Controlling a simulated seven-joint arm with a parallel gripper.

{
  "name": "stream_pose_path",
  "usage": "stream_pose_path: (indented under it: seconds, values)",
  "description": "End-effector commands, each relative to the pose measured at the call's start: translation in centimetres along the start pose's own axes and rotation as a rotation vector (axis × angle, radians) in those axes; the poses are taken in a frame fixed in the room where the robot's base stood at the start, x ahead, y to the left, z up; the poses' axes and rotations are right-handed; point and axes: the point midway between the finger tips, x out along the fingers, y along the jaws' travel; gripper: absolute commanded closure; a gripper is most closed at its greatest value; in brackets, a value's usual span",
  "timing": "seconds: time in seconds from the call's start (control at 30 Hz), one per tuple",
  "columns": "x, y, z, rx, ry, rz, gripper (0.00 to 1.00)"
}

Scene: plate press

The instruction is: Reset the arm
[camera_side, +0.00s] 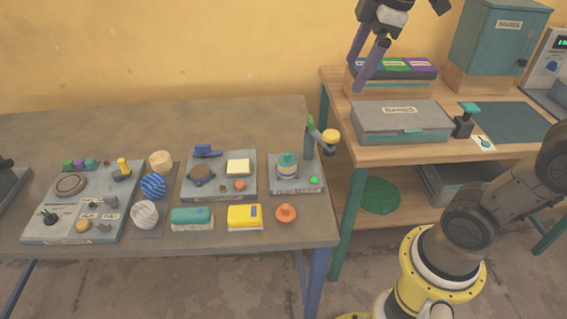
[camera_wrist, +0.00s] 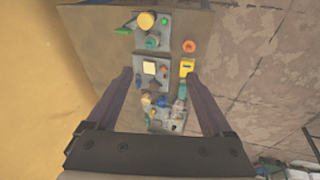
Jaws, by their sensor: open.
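My gripper (camera_side: 369,57) is high in the air at the top of the side view, in front of the wall and above the wooden bench. Its fingers are apart with nothing between them. In the wrist view my gripper (camera_wrist: 160,100) shows its two fingers spread wide, with the grey table far below. The small press (camera_side: 287,170) with a green and yellow lever stands at the right end of the grey table, well away from my gripper. It also shows at the top of the wrist view (camera_wrist: 150,38).
The grey table (camera_side: 260,115) holds a control panel (camera_side: 75,222), several rounded blocks, a plate fixture (camera_side: 215,190), a yellow block (camera_side: 244,217) and an orange piece (camera_side: 286,212). The wooden bench (camera_side: 345,125) carries a grey case (camera_side: 400,122), a compartment box (camera_side: 390,90) and a teal cabinet (camera_side: 495,45).

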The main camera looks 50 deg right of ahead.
Motion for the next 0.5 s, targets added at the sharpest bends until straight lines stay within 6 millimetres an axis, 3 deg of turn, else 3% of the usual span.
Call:
stream_pose_path:
  seconds: [0.03, 0.13, 0.3, 0.4, 0.5]
  values:
    - [-0.2, -1.9, 1.2, 0.039, 0.026, 0.017, 0.15]
    - [0.3, -5.3, 3.5, 0.15, 0.074, 0.041, 0.15]
    - [3.1, -9.7, 7.3, 0.383, 0.141, 0.053, 0.15]
    - [5.3, -11.2, 8.8, 0.535, 0.15, 0.043, 0.15]
    - [6.5, -11.5, 9.1, 0.652, 0.15, 0.033, 0.15]
